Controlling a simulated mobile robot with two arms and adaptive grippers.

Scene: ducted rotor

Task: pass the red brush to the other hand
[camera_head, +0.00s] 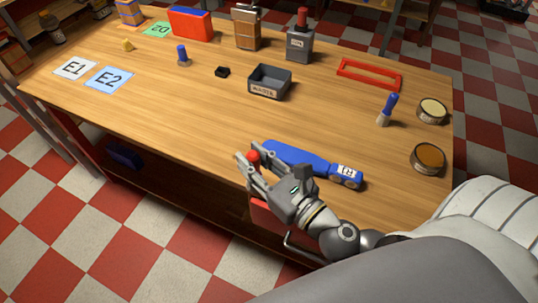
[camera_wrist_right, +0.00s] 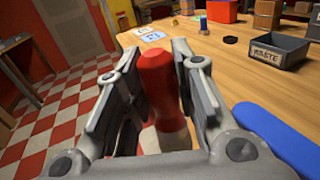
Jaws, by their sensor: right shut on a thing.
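My right gripper (camera_head: 254,168) is shut on the red brush (camera_head: 254,156), near the front edge of the wooden table. In the head view only the rounded red end shows between the fingers. In the right wrist view the brush's red handle (camera_wrist_right: 157,80) stands between the two grey fingers, with a pale part below it. The brush's lower end is hidden by the gripper. My left gripper is not in view.
A blue tool (camera_head: 297,157) lies right beside my right gripper. A grey WASTE bin (camera_head: 269,82) is mid-table.

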